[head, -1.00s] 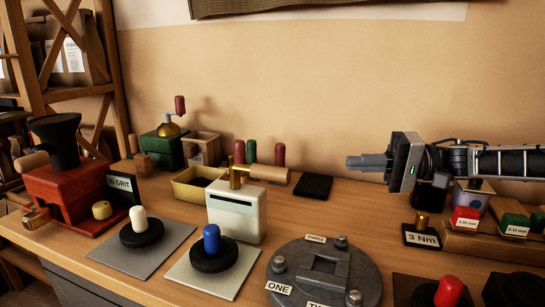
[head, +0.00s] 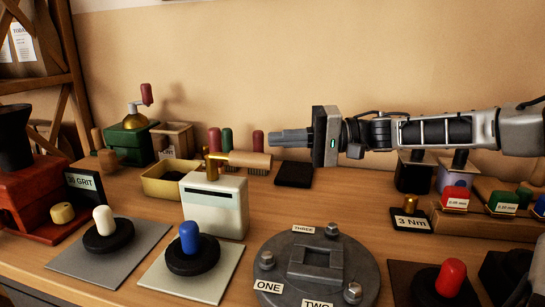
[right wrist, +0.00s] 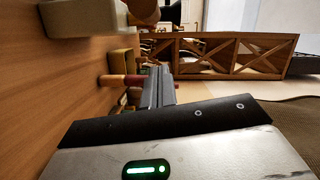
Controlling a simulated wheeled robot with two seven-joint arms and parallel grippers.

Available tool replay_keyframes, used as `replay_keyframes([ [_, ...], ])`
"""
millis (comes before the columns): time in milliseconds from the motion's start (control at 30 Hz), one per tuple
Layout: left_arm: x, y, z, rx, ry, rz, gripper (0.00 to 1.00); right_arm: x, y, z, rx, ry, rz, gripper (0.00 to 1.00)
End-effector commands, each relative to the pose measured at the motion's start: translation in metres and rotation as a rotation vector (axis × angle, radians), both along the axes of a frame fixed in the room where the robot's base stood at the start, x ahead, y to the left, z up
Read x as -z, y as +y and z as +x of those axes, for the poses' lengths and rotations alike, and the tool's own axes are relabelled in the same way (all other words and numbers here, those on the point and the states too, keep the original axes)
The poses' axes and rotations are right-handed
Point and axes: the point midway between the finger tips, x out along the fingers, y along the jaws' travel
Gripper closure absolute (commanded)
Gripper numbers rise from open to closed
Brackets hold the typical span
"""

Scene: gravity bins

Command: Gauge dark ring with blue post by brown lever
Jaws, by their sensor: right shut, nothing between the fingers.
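A dark ring (head: 193,262) lies around the foot of a blue post (head: 189,236), on a pale square plate (head: 214,287). Behind it stands a white box (head: 215,207) with a slot and a brass post on top. A brown wooden lever (head: 246,159) points right from the brass post. My right gripper (head: 272,138) is shut and empty, fingers pointing left, above and just right of the lever's end in the head view. Its fingers also show in the right wrist view (right wrist: 160,92). My left gripper is out of view.
A white post (head: 104,220) with its own dark ring stands on a grey plate to the left. A round grey fixture (head: 270,265) sits to the right. Several coloured pegs (head: 227,140) and a black pad (head: 294,174) lie behind the lever.

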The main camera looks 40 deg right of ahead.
Motion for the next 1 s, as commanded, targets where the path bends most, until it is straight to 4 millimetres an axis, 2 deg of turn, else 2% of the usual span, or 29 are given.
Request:
replay_keyframes([
  [100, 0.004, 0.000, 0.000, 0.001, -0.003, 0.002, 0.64, 0.004, 0.011, 0.007, -0.003, 0.004, 0.000, 1.00],
  [333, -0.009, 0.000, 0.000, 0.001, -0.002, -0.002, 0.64, 0.002, 0.028, -0.009, -0.002, -0.002, 0.004, 1.00],
  [500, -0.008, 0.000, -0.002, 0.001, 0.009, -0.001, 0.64, 0.006, 0.037, -0.017, 0.000, 0.000, 0.002, 1.00],
  [1000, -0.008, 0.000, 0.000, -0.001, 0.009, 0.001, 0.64, 0.008, 0.039, -0.019, 0.003, 0.000, 0.001, 1.00],
])
